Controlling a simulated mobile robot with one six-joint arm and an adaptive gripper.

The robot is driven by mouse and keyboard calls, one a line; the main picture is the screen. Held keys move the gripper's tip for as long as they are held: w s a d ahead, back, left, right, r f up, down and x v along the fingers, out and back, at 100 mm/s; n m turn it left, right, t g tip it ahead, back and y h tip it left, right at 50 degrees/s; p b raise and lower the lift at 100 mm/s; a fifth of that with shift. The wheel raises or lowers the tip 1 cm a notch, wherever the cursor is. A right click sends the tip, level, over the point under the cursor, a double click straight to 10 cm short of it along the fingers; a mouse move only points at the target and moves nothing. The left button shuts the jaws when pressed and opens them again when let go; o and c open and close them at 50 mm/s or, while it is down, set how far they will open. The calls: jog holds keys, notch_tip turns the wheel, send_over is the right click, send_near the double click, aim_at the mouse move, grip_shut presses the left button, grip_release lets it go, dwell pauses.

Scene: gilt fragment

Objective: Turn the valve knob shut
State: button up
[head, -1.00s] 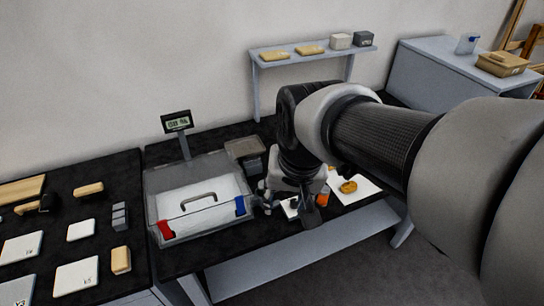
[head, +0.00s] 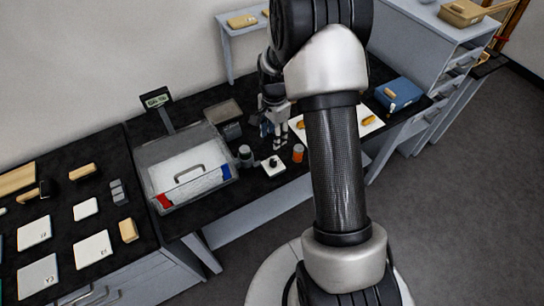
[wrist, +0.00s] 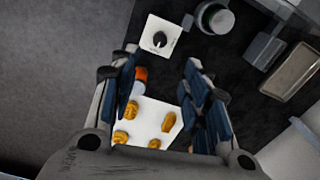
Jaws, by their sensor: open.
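The valve knob (wrist: 160,39) is a small black dial with a pointer on a white square plate (wrist: 172,50), near the top of the wrist view. In the head view the knob (head: 272,162) and its plate lie on the black bench, to the right of the clear box. My gripper (wrist: 160,84) is open, with its blue-padded fingers apart and nothing held between them. In the head view my gripper (head: 275,137) hangs above the bench, just behind the knob and apart from it. The dial's marks are too small to read.
An orange bottle (head: 298,153) stands close right of the knob; a grey round jar (head: 245,155) stands close left. A white board (wrist: 150,125) carries several golden pieces. The clear box (head: 186,168) with red and blue latches is farther left. A blue box (head: 398,93) is at right.

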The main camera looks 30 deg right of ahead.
aim_at(273, 161)
notch_tip(273, 161, down, 15)
jog(key=shift+r+b, duration=0.15)
jog(key=shift+b, duration=0.7)
jog(key=shift+c, duration=0.4)
grip_shut()
